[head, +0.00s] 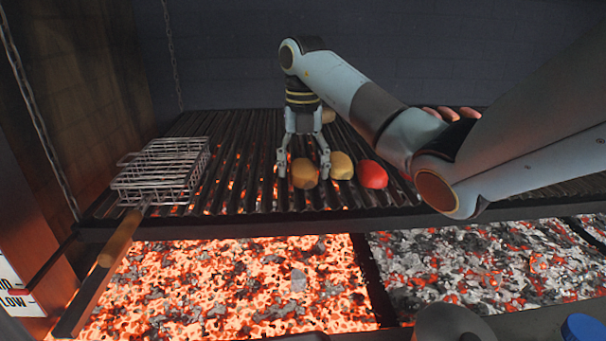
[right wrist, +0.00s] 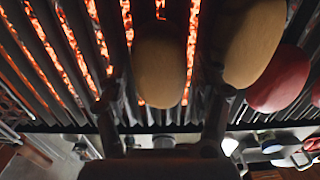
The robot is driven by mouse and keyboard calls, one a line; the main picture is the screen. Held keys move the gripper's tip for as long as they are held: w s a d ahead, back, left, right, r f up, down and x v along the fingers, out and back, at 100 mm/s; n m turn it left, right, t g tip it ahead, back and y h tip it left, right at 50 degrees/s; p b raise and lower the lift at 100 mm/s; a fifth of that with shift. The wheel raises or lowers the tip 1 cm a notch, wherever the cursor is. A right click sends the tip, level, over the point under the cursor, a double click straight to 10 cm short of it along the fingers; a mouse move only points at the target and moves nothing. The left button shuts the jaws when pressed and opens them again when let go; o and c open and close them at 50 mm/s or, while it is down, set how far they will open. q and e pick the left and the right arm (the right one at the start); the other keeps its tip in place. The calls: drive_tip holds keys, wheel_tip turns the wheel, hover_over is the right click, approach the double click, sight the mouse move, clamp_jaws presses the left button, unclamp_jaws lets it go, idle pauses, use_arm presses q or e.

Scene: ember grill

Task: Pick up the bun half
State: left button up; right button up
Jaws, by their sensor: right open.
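A rounded golden-brown bun half (head: 305,174) lies on the dark grill bars. My right gripper (head: 304,164) is open and points down over it, one finger on each side. In the right wrist view the bun half (right wrist: 160,65) sits between the spread fingers of the right gripper (right wrist: 163,108). I cannot tell whether either finger touches it. My left gripper is not in view.
A yellowish rounded piece (head: 341,165) and a red one (head: 373,175) lie close to the right of the bun half. A tan piece (head: 328,114) and several sausages (head: 452,113) are farther back. A wire grill basket (head: 163,170) stands left. Glowing coals (head: 240,285) lie below the front edge.

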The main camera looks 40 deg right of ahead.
drive_tip(key=shift+c, duration=0.4)
drive_tip(key=c, duration=0.7)
